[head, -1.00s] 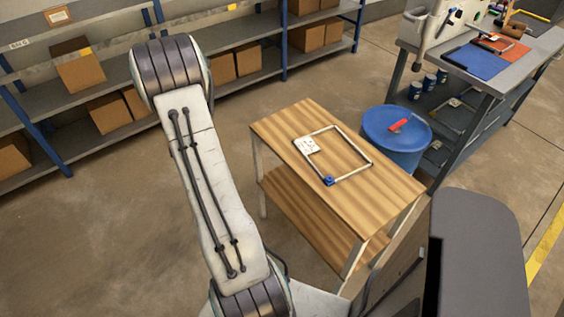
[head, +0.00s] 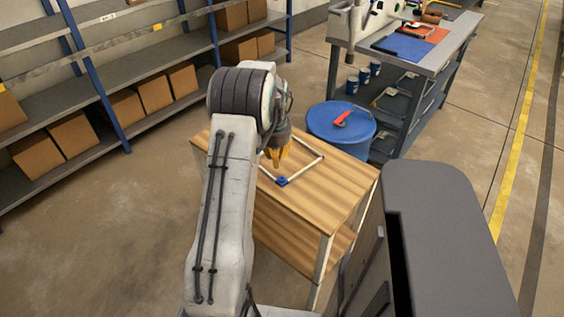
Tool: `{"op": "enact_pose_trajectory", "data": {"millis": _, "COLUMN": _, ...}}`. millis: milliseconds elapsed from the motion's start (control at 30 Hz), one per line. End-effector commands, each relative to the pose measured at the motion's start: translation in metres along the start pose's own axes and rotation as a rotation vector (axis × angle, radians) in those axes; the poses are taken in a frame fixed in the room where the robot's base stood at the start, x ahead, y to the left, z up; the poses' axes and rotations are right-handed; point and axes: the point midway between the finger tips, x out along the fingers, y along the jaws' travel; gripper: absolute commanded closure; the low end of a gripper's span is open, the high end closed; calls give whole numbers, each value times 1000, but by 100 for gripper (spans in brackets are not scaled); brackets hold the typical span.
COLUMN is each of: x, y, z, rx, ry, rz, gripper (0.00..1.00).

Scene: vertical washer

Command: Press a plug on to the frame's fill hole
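A thin, light rectangular frame (head: 307,165) lies flat on the wooden table. A small blue piece (head: 282,181) sits at its near corner. I cannot tell whether this is a plug or a fitting, and the fill hole cannot be made out. My gripper (head: 277,163), with yellow fingers, points down above the left part of the frame, just behind the blue piece in the picture. The fingers are too small and overlapped to tell whether they are open or hold anything. My arm hides the frame's left end.
The wooden table (head: 325,205) has bare room to the right of the frame. A blue drum (head: 322,127) with a red-handled tool (head: 342,118) on its lid stands behind it. A grey workbench (head: 440,58) is farther back. Shelves with cardboard boxes (head: 72,139) line the left.

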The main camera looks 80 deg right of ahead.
Motion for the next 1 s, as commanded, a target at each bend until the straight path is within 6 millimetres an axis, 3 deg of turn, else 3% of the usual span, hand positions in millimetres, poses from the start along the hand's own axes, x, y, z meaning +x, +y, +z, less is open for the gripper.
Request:
{"op": "enact_pose_trajectory", "data": {"millis": 200, "x": 5, "y": 16, "z": -6, "rx": 41, "ry": 1, "rz": 4, "gripper": 89}}
{"op": "enact_pose_trajectory", "data": {"millis": 567, "x": 20, "y": 16, "z": -5, "rx": 41, "ry": 1, "rz": 4, "gripper": 90}}
{"op": "enact_pose_trajectory", "data": {"millis": 1000, "x": 54, "y": 18, "z": -1, "rx": 41, "ry": 0, "rz": 4, "gripper": 90}}
